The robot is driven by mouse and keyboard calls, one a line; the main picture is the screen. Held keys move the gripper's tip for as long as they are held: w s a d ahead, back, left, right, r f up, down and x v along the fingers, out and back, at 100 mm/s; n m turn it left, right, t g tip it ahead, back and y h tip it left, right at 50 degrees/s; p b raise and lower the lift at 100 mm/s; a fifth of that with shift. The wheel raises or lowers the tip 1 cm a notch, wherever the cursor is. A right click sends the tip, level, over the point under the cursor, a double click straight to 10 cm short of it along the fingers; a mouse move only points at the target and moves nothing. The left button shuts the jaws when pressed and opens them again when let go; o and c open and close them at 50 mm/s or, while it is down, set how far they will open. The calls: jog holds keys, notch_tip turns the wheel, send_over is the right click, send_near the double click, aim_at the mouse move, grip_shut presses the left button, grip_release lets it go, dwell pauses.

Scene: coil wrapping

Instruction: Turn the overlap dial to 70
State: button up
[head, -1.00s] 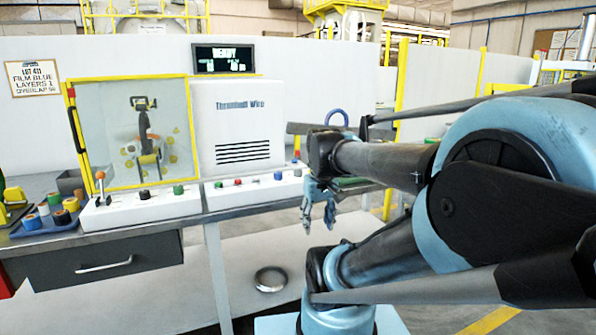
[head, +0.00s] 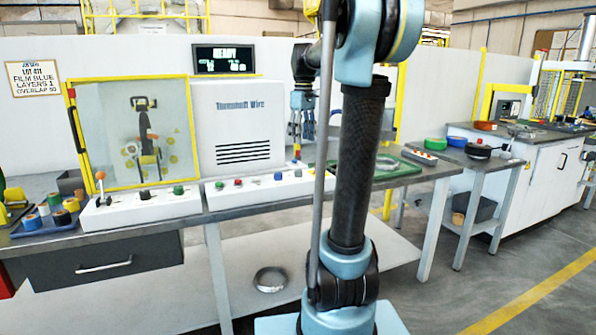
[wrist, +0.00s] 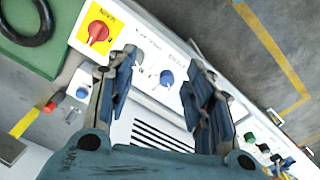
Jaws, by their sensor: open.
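My gripper (head: 302,118) is open and empty, pointing down above the right end of the white control panel (head: 265,187). In the wrist view its spread fingers (wrist: 160,62) hang over the panel. A blue knob (wrist: 166,77) on a pale round base shows between them, with a white mark on it; it seems to be the blue knob (head: 278,176) in the head view. The lettering beside it is too small to read, so I cannot tell which knob is the overlap dial. A red knob on a yellow plate (wrist: 97,32) is beyond the left finger. The fingers hide parts of the panel.
The wrapping machine (head: 236,125) stands behind the panel under a display reading READY (head: 224,59). A second panel (head: 140,208) with an orange-topped lever is at left. A green tray (head: 385,178) holds a ring at right. A wall sign (head: 33,78) mentions overlap.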

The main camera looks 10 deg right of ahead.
notch_tip(320, 180, up, 2)
jog(key=n, duration=0.1)
send_over(298, 173)
jog(key=w, duration=0.2)
jog(key=shift+n, duration=0.3)
jog(key=f, duration=1.7)
jog(key=shift+s+d+f, duration=0.15)
jog(key=shift+d, duration=0.1)
jog(key=c, duration=1.1)
